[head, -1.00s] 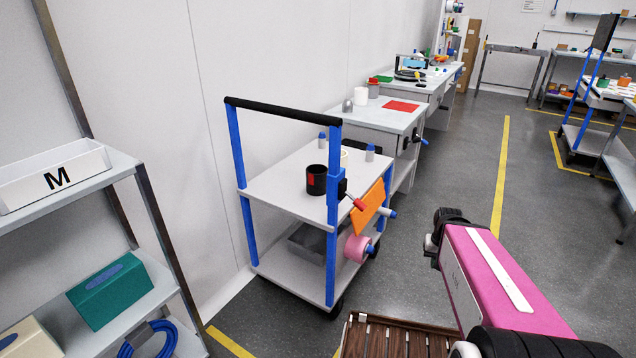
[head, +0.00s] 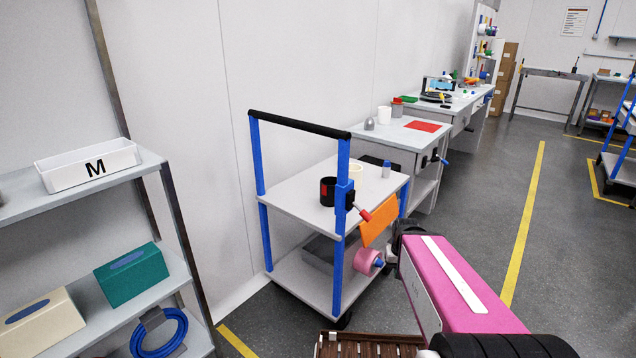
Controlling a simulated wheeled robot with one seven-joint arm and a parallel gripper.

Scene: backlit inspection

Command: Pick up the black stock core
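A black cylinder with a red patch (head: 327,191), which looks like the black stock core, stands upright on the top deck of the cart (head: 290,191), left of the blue post. A cream cylinder (head: 355,172) stands behind it, partly hidden by the post. My pink arm reaches up from the lower right, and my dark gripper (head: 400,236) is at its far end, right of the cart and apart from the black cylinder. Its fingers are too small and turned away to tell whether they are open.
The cart has a black push bar (head: 300,124), an orange sheet (head: 378,222) and a pink roll (head: 368,262) on its right side. A shelf at left holds a white bin marked M (head: 88,164). Open floor (head: 480,210) lies to the right.

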